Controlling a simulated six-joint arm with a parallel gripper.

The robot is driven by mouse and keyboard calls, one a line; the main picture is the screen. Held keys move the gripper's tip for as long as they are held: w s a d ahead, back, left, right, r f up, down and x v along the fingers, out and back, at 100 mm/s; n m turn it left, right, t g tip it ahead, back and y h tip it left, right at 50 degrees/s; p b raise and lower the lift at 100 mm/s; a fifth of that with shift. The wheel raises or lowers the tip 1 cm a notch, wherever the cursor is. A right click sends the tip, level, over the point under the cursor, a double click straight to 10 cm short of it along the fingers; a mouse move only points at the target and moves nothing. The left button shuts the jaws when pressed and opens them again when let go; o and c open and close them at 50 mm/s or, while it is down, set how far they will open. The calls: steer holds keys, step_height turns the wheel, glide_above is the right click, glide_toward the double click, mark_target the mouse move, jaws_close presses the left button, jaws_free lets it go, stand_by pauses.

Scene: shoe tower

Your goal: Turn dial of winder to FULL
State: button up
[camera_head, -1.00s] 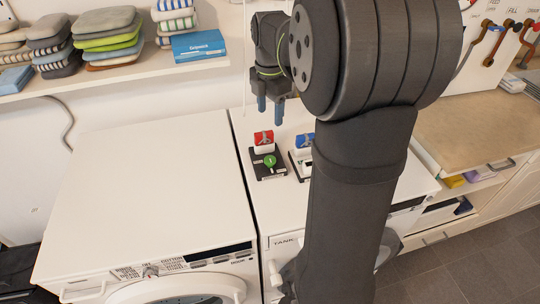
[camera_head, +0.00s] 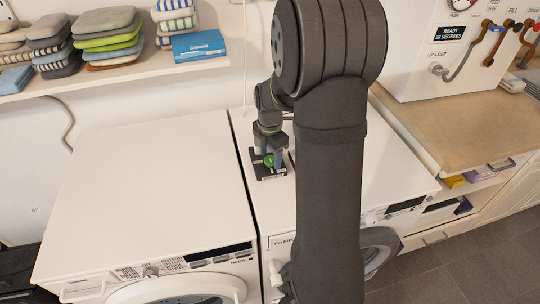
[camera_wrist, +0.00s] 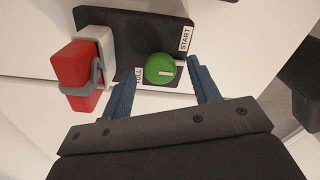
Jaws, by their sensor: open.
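The winder is a dark base plate (camera_head: 270,174) on the right machine's top. In the wrist view its plate (camera_wrist: 140,22) carries a round green dial (camera_wrist: 160,69) with a white pointer line, which points right. A START label (camera_wrist: 185,38) lies up and right of the dial, and a FULL label (camera_wrist: 138,77) lies to its left. The green dial (camera_head: 269,160) shows under my gripper (camera_head: 267,156). In the wrist view my gripper (camera_wrist: 160,75) is open, its blue fingers on either side of the dial with gaps visible. I cannot tell the fingertip height exactly.
A red block in a grey clip (camera_wrist: 80,75) stands on a white holder beside the dial, close to the left finger. My arm hides what lies right of the winder. The left machine's top (camera_head: 140,180) is clear. A shelf (camera_head: 120,80) holds folded cloths.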

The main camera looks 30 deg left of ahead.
steer(key=shift+f, duration=0.25)
steer(key=c, duration=1)
